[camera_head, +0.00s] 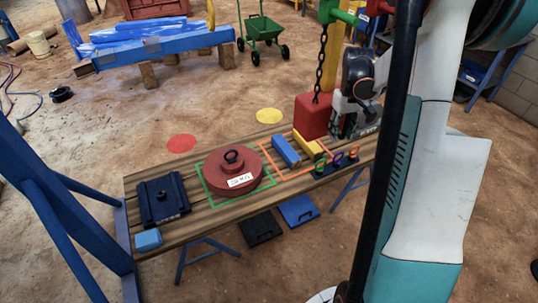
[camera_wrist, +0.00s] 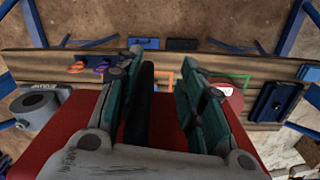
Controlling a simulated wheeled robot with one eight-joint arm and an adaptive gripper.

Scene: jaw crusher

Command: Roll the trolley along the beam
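A green bar with a red end (camera_head: 345,16) crosses the top of the head view, beside a yellow post (camera_head: 334,60). A dark chain (camera_head: 321,65) runs down from it to a red block (camera_head: 312,115). I cannot tell the trolley and the beam apart at this cropped edge. My gripper (camera_wrist: 163,68) is open, its two teal fingers apart, over the red block (camera_wrist: 50,138) in the wrist view. A black strip lies by the left finger; I cannot tell whether it is the chain or a pad. Nothing is clearly gripped.
A wooden bench (camera_head: 200,212) holds a red round weight (camera_head: 226,171), a dark plate (camera_head: 161,199), and blue (camera_head: 286,151) and yellow (camera_head: 308,144) blocks. A blue frame (camera_head: 60,215) stands at left. A green cart (camera_head: 262,28) is behind. Open dirt floor surrounds the bench.

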